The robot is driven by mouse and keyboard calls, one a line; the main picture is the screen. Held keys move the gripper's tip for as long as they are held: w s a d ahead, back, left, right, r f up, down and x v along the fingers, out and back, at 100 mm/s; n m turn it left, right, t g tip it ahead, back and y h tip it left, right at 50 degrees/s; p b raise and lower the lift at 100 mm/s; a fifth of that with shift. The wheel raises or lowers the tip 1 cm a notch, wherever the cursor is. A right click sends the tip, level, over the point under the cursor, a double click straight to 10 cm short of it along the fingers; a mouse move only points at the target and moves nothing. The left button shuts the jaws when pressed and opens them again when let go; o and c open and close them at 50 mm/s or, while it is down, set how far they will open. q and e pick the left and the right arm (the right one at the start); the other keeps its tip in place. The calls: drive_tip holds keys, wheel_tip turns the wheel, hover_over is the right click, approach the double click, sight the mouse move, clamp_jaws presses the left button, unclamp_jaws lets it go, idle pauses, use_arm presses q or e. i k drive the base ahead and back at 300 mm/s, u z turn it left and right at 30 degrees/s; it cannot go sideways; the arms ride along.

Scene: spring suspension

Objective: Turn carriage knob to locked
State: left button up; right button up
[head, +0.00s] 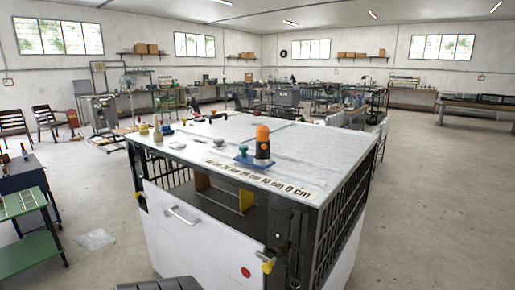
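A white-topped cabinet (225,140) stands in front of me with a printed centimetre scale (250,177) near its front edge. A black upright piece with an orange top (262,133) stands on it behind the scale. A blue piece with a rounded knob-like top (243,158) sits just left of it. I cannot tell which part is the carriage knob or whether it is locked. A small yellow part (268,265) shows at the front right corner post. Neither gripper is in view.
Small items, including a yellowish one (158,136), stand at the tabletop's back left. The white front panel has a handle (184,214) and a red dot (245,272). A green table (20,203) stands at left. The floor on the right (440,210) is clear.

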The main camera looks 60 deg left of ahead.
sight(244, 149)
drive_tip(key=u, duration=0.45)
drive_tip(key=i, duration=0.75)
drive_tip(key=u, duration=0.7)
